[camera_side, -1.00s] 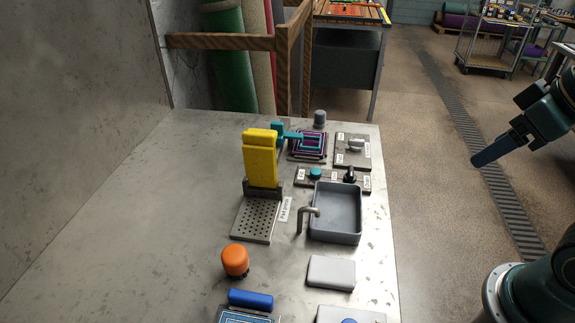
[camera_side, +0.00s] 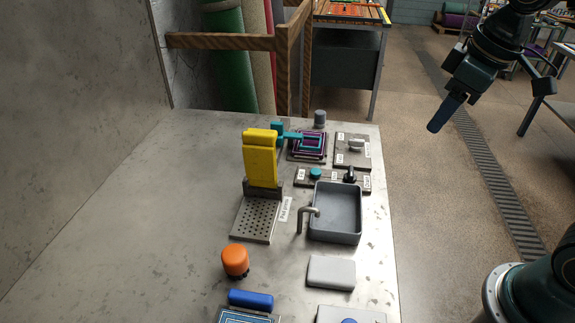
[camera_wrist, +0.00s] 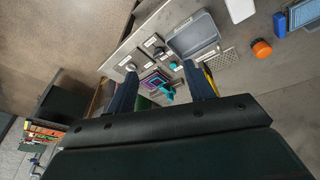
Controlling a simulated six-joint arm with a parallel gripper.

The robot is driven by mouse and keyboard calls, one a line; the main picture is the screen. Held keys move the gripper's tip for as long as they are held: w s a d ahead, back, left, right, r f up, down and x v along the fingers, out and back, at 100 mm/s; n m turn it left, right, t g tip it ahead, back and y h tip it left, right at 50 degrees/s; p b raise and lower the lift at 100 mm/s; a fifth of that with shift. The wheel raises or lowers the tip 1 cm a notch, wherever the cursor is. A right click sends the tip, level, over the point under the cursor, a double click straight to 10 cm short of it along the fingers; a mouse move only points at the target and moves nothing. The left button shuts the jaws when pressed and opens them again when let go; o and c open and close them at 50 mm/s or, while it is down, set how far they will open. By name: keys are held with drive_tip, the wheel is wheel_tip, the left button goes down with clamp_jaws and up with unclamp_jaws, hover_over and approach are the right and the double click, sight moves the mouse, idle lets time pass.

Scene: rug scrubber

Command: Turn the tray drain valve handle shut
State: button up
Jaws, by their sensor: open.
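A grey open tray (camera_side: 335,236) stands on the metal bench, with a bent metal spout (camera_side: 308,211) at its left side; the tray also shows in the wrist view (camera_wrist: 196,36). Behind it, a labelled plate carries a teal knob (camera_side: 315,173) and a black handle (camera_side: 350,175). Further back, another labelled plate holds a pale grey handle (camera_side: 356,145). The labels are too small to read, so I cannot tell which one is the drain valve. My gripper (camera_side: 438,119) is open and empty, up in the air right of the bench; its two blue fingers (camera_wrist: 158,80) show in the wrist view.
The bench's left side is clear.

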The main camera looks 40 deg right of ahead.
drive_tip(key=w+f+n+g, duration=0.2)
drive_tip(key=w+f+n, duration=0.15)
drive_tip(key=w, duration=0.65)
drive_tip(key=n+g, duration=0.2)
hover_over(353, 171)
wheel_tip(353, 171, down, 7)
wheel_tip(353, 171, down, 14)
drive_tip(key=shift+r, duration=0.2)
drive_tip(key=c, duration=0.7)
